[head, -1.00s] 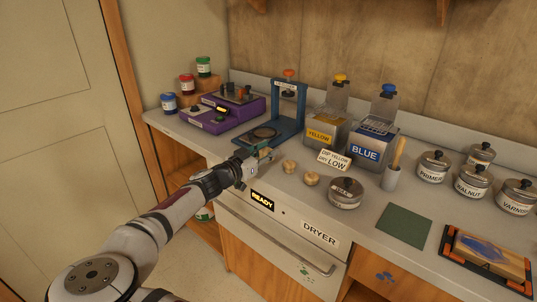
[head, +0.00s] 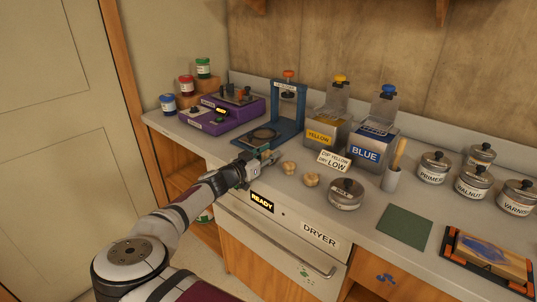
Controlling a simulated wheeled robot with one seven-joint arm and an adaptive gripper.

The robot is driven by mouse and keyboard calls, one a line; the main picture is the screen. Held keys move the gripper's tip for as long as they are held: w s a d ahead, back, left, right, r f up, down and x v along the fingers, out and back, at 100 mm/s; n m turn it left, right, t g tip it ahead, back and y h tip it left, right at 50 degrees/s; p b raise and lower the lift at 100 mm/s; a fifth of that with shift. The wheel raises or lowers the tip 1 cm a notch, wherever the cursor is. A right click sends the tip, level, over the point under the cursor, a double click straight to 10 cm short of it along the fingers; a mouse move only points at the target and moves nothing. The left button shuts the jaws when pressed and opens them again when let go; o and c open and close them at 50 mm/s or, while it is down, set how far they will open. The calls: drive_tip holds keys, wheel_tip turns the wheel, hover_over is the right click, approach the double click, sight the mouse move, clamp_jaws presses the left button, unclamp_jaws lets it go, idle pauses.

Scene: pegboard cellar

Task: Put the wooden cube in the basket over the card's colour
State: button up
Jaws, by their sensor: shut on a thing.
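My gripper (head: 265,155) is over the counter's front edge, in front of the blue stand's base and left of two small round wooden pieces. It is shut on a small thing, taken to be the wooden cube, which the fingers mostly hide. The card (head: 334,160) reads "DIP YELLOW DRY LOW". Behind it stand a tank labelled YELLOW (head: 320,136) and a tank labelled BLUE (head: 364,153). A grey basket with a yellow knob (head: 339,96) is above the yellow tank, and one with a blue knob (head: 386,105) is above the blue tank. My gripper is apart from both.
The round wooden pieces (head: 311,179) and a lidded tin (head: 345,194) lie right of my gripper. The blue stand (head: 289,103) and a purple device (head: 222,116) are behind it. A brush cup (head: 391,179) stands by the blue tank. The dryer (head: 275,225) is below.

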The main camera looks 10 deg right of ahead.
drive_tip(key=shift+f, duration=0.2)
drive_tip(key=o, duration=0.9)
drive_tip(key=shift+o, duration=0.2)
